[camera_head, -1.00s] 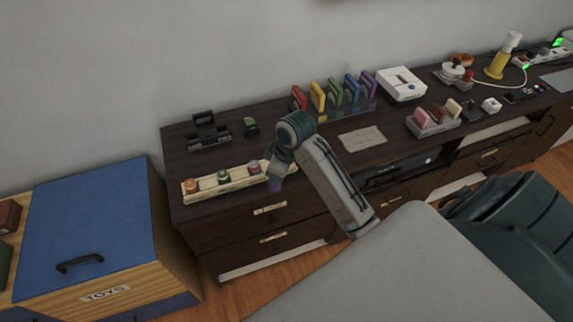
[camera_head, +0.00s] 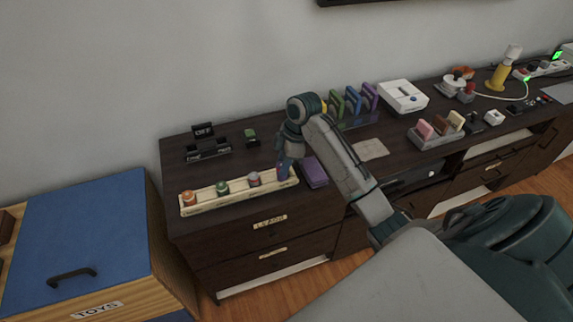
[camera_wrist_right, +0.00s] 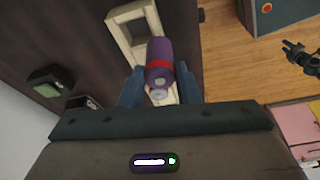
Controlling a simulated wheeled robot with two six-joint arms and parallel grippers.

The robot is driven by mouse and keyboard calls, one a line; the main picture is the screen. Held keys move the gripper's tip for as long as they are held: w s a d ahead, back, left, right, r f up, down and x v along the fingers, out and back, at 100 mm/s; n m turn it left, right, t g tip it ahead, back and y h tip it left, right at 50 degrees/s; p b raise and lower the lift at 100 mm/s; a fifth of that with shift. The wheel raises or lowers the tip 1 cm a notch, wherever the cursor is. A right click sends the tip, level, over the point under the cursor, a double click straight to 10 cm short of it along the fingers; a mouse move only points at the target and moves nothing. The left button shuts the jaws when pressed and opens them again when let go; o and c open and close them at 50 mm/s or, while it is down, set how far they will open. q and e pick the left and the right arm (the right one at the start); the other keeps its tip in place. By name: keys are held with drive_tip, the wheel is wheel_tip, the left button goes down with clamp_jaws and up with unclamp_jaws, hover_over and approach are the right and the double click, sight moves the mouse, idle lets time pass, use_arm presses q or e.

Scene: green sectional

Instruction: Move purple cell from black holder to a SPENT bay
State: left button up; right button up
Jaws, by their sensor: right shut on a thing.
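My right gripper (camera_head: 285,170) is shut on the purple cell (camera_wrist_right: 160,62), which has a red band, in the right wrist view. The cell is gripped near one end, between the two blue fingers (camera_wrist_right: 160,88). In the head view it is mostly hidden at the gripper, over the right end of the cream tray (camera_head: 239,192). The tray also shows beyond the cell in the wrist view (camera_wrist_right: 119,20). I cannot tell whether cell and tray touch. Tray labels are unreadable. The black holder (camera_head: 208,153), with an OFF plate, stands behind the tray. My left gripper is out of view.
A flat purple block (camera_head: 314,172) lies close right of the gripper. A small green-topped object (camera_head: 250,136) stands behind. Bare dark cabinet top surrounds the holder.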

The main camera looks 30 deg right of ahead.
drive_tip(key=w+d+f, duration=0.1)
drive_tip(key=d+f+p, duration=0.1)
drive_tip(key=f, duration=0.1)
drive_tip(key=shift+w+d, duration=0.15)
drive_tip(key=shift+w, duration=0.25)
drive_tip(key=shift+f, duration=0.4)
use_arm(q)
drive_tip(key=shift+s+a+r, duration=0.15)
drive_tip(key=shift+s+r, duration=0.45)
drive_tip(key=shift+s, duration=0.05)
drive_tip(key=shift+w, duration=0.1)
use_arm(e)
drive_tip(key=shift+f, duration=0.15)
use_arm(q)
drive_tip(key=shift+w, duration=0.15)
use_arm(e)
drive_tip(key=o, duration=1.1)
drive_tip(key=shift+c, duration=0.2)
